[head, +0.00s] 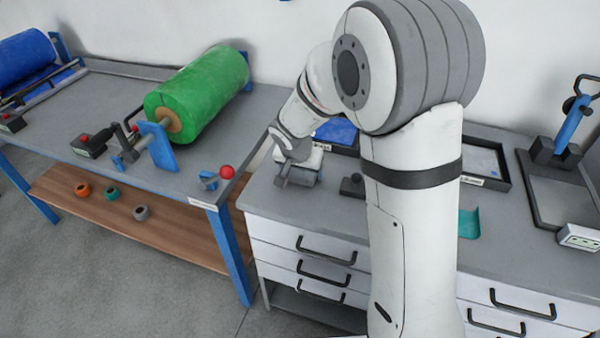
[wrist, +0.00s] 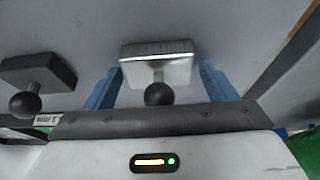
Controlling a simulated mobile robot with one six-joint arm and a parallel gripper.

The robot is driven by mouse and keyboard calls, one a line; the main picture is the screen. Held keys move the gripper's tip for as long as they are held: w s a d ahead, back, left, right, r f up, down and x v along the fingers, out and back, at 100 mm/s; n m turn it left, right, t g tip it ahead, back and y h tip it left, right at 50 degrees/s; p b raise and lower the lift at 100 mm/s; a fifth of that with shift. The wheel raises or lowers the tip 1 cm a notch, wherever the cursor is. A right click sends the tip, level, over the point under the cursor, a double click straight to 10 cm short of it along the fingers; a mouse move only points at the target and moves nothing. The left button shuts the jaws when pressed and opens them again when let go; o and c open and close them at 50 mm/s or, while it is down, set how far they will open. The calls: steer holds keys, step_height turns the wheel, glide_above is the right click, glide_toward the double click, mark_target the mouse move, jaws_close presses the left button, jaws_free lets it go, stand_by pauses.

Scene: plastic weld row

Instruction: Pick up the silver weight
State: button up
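The silver weight (wrist: 157,70) is a bright metal block with a dark ball knob, standing on the grey worktop in the wrist view. My gripper (wrist: 160,78) is open, with one blue finger on each side of the block. The left finger's tip is very close to the block, and a narrow gap shows at the right finger. I cannot tell whether the left finger touches. In the head view my gripper (head: 298,178) is low over the worktop, and I cannot make out the silver weight there.
A dark weight with a ball knob (wrist: 38,75) stands to the left in the wrist view; it also shows in the head view (head: 352,185). A blue tray (head: 338,132) lies behind my gripper. The green roll's bench (head: 190,180) stands to the left.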

steer(key=c, duration=1.3)
steer(key=shift+r, duration=0.1)
